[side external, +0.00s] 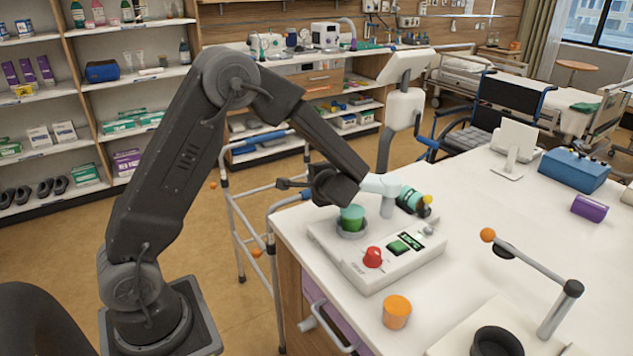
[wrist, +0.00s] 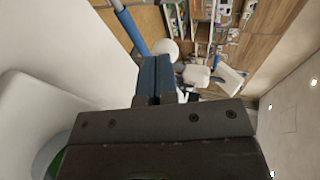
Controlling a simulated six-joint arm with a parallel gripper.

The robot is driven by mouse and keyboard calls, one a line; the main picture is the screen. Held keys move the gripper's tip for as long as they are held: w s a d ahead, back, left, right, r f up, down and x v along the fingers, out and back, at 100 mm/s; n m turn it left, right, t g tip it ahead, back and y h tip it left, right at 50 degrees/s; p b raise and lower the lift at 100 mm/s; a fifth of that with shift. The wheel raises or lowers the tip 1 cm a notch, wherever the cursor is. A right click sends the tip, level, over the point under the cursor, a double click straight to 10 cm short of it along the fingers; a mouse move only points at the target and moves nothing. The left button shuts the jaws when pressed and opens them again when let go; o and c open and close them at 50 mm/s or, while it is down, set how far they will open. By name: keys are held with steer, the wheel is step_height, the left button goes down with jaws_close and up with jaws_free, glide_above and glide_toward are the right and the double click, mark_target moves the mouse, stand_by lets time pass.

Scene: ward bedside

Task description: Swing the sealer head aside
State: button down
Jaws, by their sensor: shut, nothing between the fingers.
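The sealer, a white box with a green display and red knob (side external: 373,257), stands at the counter's left end. A green cup (side external: 352,218) sits in its round seat. A pale swing arm on the sealer's post carries a teal head (side external: 410,196) with a yellow ball, right of the cup and not over it. My gripper (side external: 288,184) is left of this head, above and left of the cup, and looks apart from the head. In the wrist view its fingers (wrist: 155,75) are together and empty; a green patch shows at bottom left. The head is not identifiable there.
At right, a post-mounted arm with an orange ball (side external: 487,235) stands by a black cup (side external: 497,342). An orange cup (side external: 397,312), purple cylinder (side external: 589,208) and blue box (side external: 575,170) are on the counter. A walker (side external: 240,215) stands behind its left end.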

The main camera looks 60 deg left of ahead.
steer(key=w+a+m+t+h, duration=0.2)
steer(key=w+a+m+t, duration=0.3)
steer(key=w, duration=0.1)
steer(key=shift+a+h, duration=0.15)
steer(key=shift+h, duration=0.15)
stand_by(0.3)
